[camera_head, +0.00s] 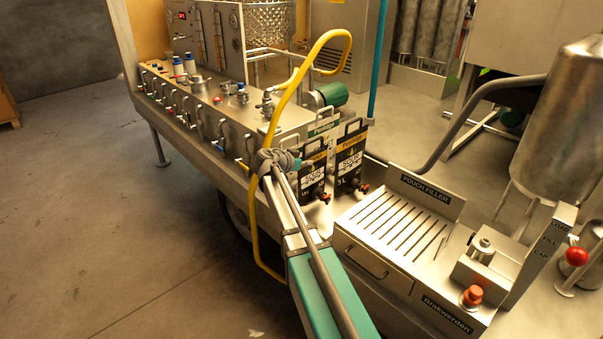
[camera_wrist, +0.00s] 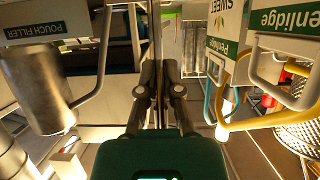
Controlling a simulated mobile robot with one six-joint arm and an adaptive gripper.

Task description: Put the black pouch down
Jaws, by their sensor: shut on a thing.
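My gripper (camera_head: 287,161) reaches over the trailer's near edge and is shut on a black pouch (camera_head: 314,180), the left one of two that show a yellow label. My wrist hides part of this pouch. In the wrist view my gripper's fingers (camera_wrist: 161,85) are closed around a thin, dark, edge-on shape, which looks like the pouch. The pouch's lower end is close to the trailer deck; I cannot tell whether it touches. The other black pouch (camera_head: 351,168) stands upright just to the right, with a red tap low down.
A pouch with a green label (camera_head: 323,130) stands behind. A valve panel (camera_head: 203,120) stands to the left.

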